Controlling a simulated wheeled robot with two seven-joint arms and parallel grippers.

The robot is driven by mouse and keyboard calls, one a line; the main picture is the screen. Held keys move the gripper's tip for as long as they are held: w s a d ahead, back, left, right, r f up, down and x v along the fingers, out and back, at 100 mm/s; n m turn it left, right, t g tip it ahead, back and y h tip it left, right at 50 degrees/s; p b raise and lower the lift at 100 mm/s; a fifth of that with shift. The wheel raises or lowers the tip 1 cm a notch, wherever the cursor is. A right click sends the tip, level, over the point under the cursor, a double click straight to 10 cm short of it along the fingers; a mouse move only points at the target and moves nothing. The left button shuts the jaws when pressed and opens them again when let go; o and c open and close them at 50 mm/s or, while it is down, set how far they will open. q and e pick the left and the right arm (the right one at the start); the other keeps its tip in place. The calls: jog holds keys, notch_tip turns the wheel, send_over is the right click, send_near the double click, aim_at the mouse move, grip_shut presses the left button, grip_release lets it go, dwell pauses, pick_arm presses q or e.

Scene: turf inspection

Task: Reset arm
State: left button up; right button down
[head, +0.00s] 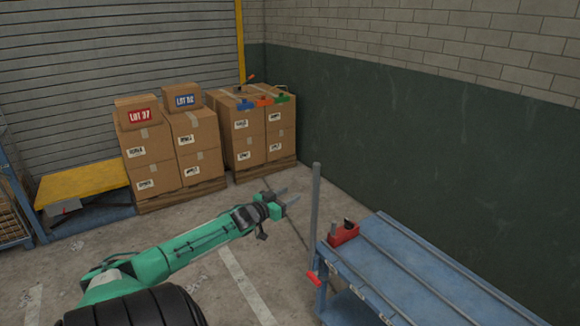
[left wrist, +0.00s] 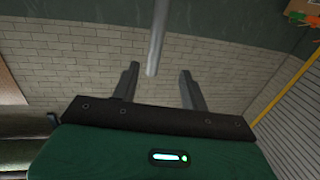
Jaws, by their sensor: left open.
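My left arm, green with a black wrist, reaches in from the lower left of the head view. My left gripper (head: 287,195) is open and empty, held in the air over the floor, left of a grey upright post (head: 315,205). In the left wrist view its two dark fingers (left wrist: 158,88) stand apart with nothing held between them. A grey bar (left wrist: 158,38) shows beyond the gap between the fingers; I cannot tell how far away it is. My right gripper is not in view.
A blue table (head: 400,262) with rails stands at the lower right, with a red block (head: 343,233) on its corner. Stacked cardboard boxes (head: 198,140) sit on pallets by the shutter. A yellow-topped platform (head: 82,184) is at the left. Floor between is mostly clear.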

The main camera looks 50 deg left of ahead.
pick_arm(q)
jog(key=shift+f, duration=0.1)
